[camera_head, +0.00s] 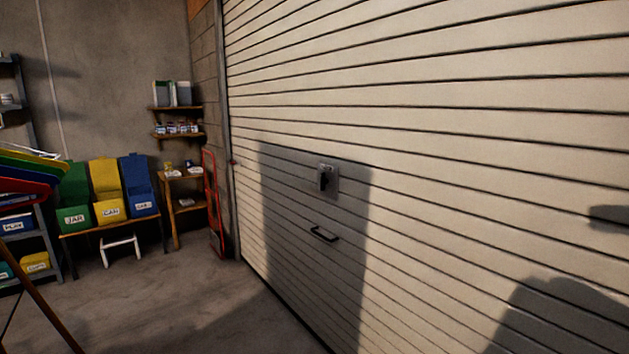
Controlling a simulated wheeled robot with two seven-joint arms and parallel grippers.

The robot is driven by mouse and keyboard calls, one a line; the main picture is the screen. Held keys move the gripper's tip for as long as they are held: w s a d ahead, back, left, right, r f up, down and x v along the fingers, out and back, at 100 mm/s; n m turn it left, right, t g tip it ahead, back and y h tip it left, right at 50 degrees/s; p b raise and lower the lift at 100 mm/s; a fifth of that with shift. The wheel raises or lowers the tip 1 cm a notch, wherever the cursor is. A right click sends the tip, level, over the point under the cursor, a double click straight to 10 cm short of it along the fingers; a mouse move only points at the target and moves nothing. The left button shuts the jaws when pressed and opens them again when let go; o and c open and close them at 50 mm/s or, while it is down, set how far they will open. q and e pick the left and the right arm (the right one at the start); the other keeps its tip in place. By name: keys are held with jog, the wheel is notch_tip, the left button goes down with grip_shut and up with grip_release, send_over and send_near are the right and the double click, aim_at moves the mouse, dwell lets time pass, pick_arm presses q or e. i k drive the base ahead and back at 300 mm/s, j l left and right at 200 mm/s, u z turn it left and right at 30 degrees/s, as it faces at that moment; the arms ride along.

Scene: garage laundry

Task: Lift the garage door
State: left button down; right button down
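The garage door (450,150) is a large cream door of horizontal slats. It fills the middle and right of the head view. It looks lowered at its left end, where its bottom edge meets the concrete floor. A lock plate with a dark handle (324,179) sits on the door near the picture's middle. A dark pull handle (324,234) is fixed below it. A shadow falls around both. Neither of my grippers shows in this view, and nothing is touching the handles.
Green, yellow and blue labelled bins (107,191) stand on a bench at the left. A white step stool (121,246) is under it. A red hand truck (213,202) leans by a small wooden table (184,207) near the door's left edge. The floor (190,305) before the door is clear.

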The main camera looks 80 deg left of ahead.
aim_at(473, 155)
jog(key=u, duration=2.8)
